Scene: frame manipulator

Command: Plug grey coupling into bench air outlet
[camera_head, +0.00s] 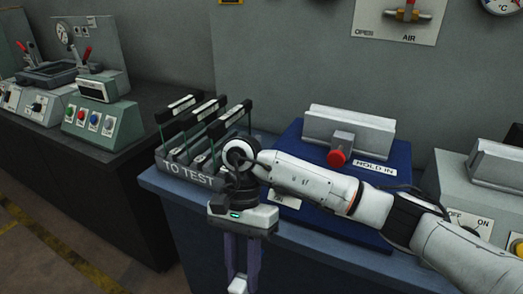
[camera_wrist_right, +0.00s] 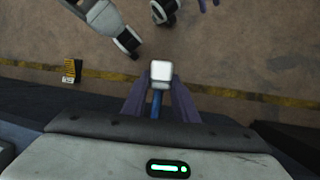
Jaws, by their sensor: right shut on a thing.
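My right gripper (camera_head: 240,281) hangs fingers down in front of the bench edge in the head view. Its purple fingers are shut on a small pale grey piece, the grey coupling (camera_head: 238,287), low in the picture. In the right wrist view the coupling (camera_wrist_right: 161,73) shows as a pale square block with a blue part behind it, between the fingers (camera_wrist_right: 157,105). A wall panel marked AIR (camera_head: 372,20), with a brass fitting and red handle (camera_head: 407,14), is at the top right, well apart from the gripper. Purple finger-like tips (camera_wrist_right: 208,3) of my left gripper are cut off at the wrist view's top edge.
A grey rack marked TO TEST (camera_head: 188,173) with several black-topped frames stands left of my right wrist. A blue fixture (camera_head: 378,208) marked HOLD IN, with a red knob (camera_head: 337,158), is behind my arm. A grey ON/OFF box (camera_head: 456,190) is at right. Floor lies open at left.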

